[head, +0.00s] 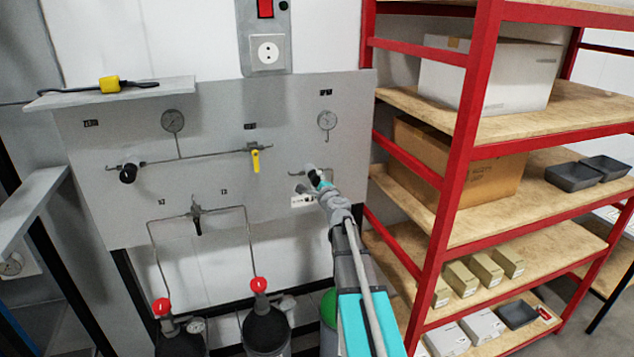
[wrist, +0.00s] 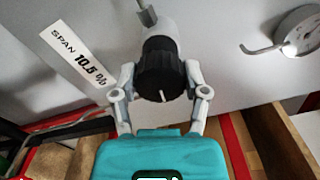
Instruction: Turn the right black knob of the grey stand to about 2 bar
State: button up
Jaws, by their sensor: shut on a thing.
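The right black knob (wrist: 162,68) sits on a pale regulator body on the grey stand (head: 280,95). A white mark shows on the knob's front, near its lower edge in the wrist view. My gripper (wrist: 162,82) is shut on this knob, one finger on each side. In the head view my gripper (head: 318,178) reaches the panel's right part and hides most of the knob. The right gauge (head: 327,120) is above it; it also shows edge-on in the wrist view (wrist: 302,30). Its needle reading cannot be told. The left black knob (head: 129,174) stands apart.
A red shelf rack (head: 462,130) with boxes stands close on the right. A yellow valve handle (head: 255,160) is left of my gripper. Below are bottles with red caps (head: 259,285). A label reading "SPAN 10.5 %" (wrist: 78,57) is beside the knob.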

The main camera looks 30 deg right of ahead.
jog(key=m, duration=0.5)
jog(key=shift+m, duration=0.3)
jog(key=m, duration=0.4)
jog(key=shift+m, duration=0.4)
jog(key=o, duration=1.1)
jog(key=shift+o, duration=0.2)
jog(key=shift+s, duration=0.1)
jog(key=s+a, duration=0.1)
jog(key=s, duration=1)
jog(key=shift+s+a, duration=0.3)
jog(key=shift+s, duration=0.05)
